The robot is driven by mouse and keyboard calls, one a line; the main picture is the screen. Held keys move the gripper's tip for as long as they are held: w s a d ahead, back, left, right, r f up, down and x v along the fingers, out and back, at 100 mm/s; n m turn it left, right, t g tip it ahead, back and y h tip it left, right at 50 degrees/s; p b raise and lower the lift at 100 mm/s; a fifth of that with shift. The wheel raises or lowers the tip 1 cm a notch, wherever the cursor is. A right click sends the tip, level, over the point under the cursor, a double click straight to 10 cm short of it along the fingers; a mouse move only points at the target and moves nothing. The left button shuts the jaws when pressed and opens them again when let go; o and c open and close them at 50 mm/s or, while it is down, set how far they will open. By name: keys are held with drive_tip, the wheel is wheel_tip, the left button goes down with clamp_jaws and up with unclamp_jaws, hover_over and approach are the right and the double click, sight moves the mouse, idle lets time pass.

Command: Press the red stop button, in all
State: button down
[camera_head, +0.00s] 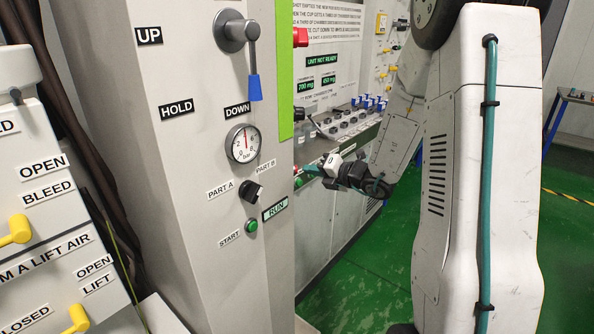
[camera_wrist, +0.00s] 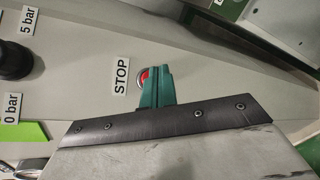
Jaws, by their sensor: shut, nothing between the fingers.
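The red stop button (camera_wrist: 145,75) shows in the wrist view as a small red disc in a pale ring, beside a white STOP label (camera_wrist: 121,76). My gripper's teal fingers (camera_wrist: 157,72) are together and empty. Their tips overlap the button's right side and hide part of it. I cannot tell whether they touch it.
The grey column (camera_head: 205,200) carries a lever (camera_head: 255,87), a pressure gauge (camera_head: 243,143), a black selector (camera_head: 252,193) and a green start button (camera_head: 251,226). A bench with a rack of parts (camera_head: 345,122) stands behind my gripper. Green floor (camera_head: 385,260) is open between column and arm.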

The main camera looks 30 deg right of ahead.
drive_tip(key=shift+a, duration=0.15)
drive_tip(key=shift+w+a, duration=0.15)
drive_tip(key=shift+a, duration=0.1)
drive_tip(key=shift+w+a, duration=0.2)
drive_tip(key=shift+a, duration=0.2)
idle(1.0)
drive_tip(key=shift+d, duration=0.1)
drive_tip(key=shift+s+d, duration=0.35)
drive_tip(key=shift+d, duration=0.3)
drive_tip(key=shift+d, duration=0.1)
drive_tip(key=d, duration=0.1)
drive_tip(key=s+d, duration=0.1)
drive_tip(key=d, duration=0.1)
drive_tip(key=s+d, duration=0.1)
drive_tip(key=shift+d, duration=0.2)
idle(0.9)
